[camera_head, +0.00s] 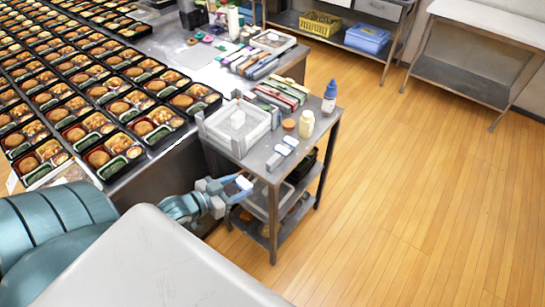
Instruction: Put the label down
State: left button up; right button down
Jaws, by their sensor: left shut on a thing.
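My left gripper (232,188) is low in the middle of the head view, in front of the small metal cart's (256,167) near left side. It is shut on a small pale piece, the label (244,182), which shows white with some blue at its tips. The label is small in this view, and the fingers partly hide it. I cannot tell whether it touches the cart. My right gripper is not in view.
The cart top carries a white tray (203,128), small white-and-blue pieces (283,150), a cream bottle (306,124) and a blue-capped bottle (329,98). Many filled bento trays (105,157) cover the table at left. The wooden floor (430,180) at right is clear.

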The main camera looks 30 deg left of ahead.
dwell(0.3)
pick_arm(q)
jog(key=shift+w+f+b, duration=0.15)
jog(key=shift+w+b, duration=0.15)
jog(key=shift+b, duration=0.2)
jog(key=w+b, duration=0.1)
jog(key=w, duration=0.3)
jog(key=w+b, duration=0.2)
jog(key=w, duration=0.2)
jog(key=w+b, duration=0.1)
jog(key=w, duration=0.3)
jog(key=shift+w+a+f+b, duration=0.1)
jog(key=shift+w+f+b, duration=0.3)
jog(key=shift+w, duration=0.55)
jog(key=shift+w+f, duration=0.35)
jog(key=shift+w, duration=0.45)
notch_tip(320, 180, down, 2)
jog(key=shift+f, duration=0.2)
jog(key=shift+s+f, duration=0.1)
jog(key=shift+f, duration=0.05)
